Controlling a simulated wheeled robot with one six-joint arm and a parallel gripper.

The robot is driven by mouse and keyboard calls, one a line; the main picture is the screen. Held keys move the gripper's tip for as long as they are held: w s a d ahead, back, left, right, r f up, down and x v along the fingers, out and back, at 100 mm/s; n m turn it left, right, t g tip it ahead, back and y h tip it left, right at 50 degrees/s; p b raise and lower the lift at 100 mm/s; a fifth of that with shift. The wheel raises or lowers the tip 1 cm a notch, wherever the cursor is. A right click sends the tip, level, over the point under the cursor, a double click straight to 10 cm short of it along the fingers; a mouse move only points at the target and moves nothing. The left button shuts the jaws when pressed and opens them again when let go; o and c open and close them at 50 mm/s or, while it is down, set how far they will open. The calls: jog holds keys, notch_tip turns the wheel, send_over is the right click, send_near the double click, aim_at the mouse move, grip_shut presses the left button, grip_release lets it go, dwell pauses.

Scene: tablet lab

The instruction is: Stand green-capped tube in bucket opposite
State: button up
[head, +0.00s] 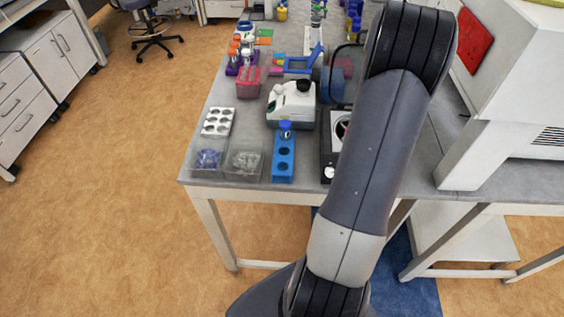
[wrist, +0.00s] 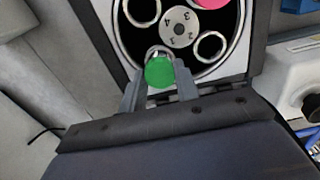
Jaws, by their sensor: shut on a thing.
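In the wrist view my gripper (wrist: 158,78) is shut on the green-capped tube (wrist: 159,72), with a finger on each side of the cap. The tube's body is mostly hidden under the cap. The cap lies over the rim of the bucket at the near side of the centrifuge rotor (wrist: 180,27); I cannot tell how deep the tube sits. A pink-capped tube (wrist: 208,3) is in the bucket across the hub, opposite the green cap. Two other buckets, left (wrist: 140,10) and right (wrist: 210,46), look empty. In the head view my arm hides the gripper and much of the centrifuge (head: 329,160).
A blue rack (head: 283,165) with a blue-capped tube (head: 286,130) stands left of the centrifuge. A white instrument (head: 290,105) stands behind it. Clear bins (head: 243,163) and a white rack (head: 218,121) are at the table's left. A large white machine (head: 510,90) stands right.

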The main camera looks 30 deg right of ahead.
jog(key=o, duration=0.9)
notch_tip(320, 180, up, 11)
jog(key=shift+f+b, duration=0.1)
jog(key=shift+b, duration=0.45)
notch_tip(320, 180, down, 11)
jog(key=shift+r+p, duration=0.1)
jog(key=shift+p, duration=0.5)
jog(key=shift+r, duration=0.45)
jog(key=shift+f, duration=0.1)
